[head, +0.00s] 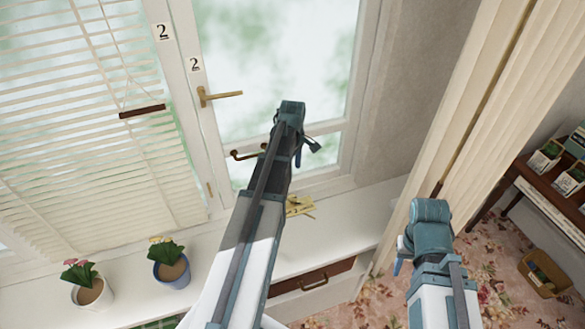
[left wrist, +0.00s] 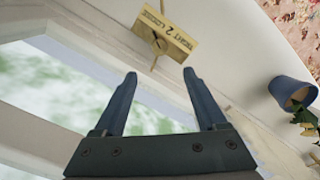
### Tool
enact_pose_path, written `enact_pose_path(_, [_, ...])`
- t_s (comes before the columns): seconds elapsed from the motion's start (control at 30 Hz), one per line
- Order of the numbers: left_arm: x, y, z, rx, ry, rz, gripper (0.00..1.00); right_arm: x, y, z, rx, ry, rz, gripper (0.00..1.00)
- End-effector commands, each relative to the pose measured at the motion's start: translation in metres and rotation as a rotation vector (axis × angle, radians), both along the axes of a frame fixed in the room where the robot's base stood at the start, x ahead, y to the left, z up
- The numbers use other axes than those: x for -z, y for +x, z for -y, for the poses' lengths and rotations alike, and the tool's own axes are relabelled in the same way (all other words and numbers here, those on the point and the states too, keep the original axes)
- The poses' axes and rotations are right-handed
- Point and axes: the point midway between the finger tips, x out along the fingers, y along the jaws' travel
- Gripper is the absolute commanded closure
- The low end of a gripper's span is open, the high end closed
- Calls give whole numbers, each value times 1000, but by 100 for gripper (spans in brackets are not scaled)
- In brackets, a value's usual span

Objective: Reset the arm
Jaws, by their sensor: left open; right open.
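My left arm reaches up from the bottom middle of the head view to the window. My left gripper (head: 305,152) is in front of the glass, near the lower brass handle (head: 247,154). In the left wrist view the left gripper (left wrist: 159,74) has its two blue fingers wide apart with nothing between them. My right arm stands at the lower right of the head view, bent at its teal joint. Only a small blue part of my right gripper (head: 398,265) shows beside that arm; the rest is hidden.
A yellow tag (head: 299,206) lies on the white sill (head: 350,215); it also shows in the left wrist view (left wrist: 180,40). A blue flowerpot (head: 172,272) and a white flowerpot (head: 92,293) stand left. A curtain (head: 490,100) hangs right. An upper brass handle (head: 218,96) is on the window frame.

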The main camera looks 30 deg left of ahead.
Motion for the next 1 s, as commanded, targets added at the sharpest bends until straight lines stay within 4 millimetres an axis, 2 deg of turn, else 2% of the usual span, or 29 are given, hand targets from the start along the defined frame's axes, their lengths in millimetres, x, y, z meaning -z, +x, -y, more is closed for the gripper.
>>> enact_pose_path(0.33, [1, 0, 1, 5, 0, 0, 26, 1, 0, 0, 0, 0, 0, 54])
enact_pose_path(0.43, [5, -4, 20, 79, 2, -4, 26, 5, 0, 0, 0, 0, 0, 54])
enact_pose_path(0.47, [7, -7, 31, 126, 4, -6, 26, 7, 0, 0, 0, 0, 0, 54])
enact_pose_path(0.57, [18, -20, 81, 362, 11, -17, 26, 18, 0, 0, -1, 0, 0, 54])
enact_pose_path(0.7, [33, -54, 164, 805, 26, -40, 26, 34, 0, 0, -2, -1, 0, 54])
enact_pose_path(0.8, [43, -84, 213, 1115, 35, -60, 26, 44, 0, 0, -3, -1, 0, 54])
enact_pose_path(0.9, [51, -112, 250, 1389, 42, -79, 26, 52, 0, 0, -3, -1, 0, 54])
enact_pose_path(1.0, [57, -136, 276, 1609, 47, -95, 26, 58, 0, 0, -4, -1, 0, 54])
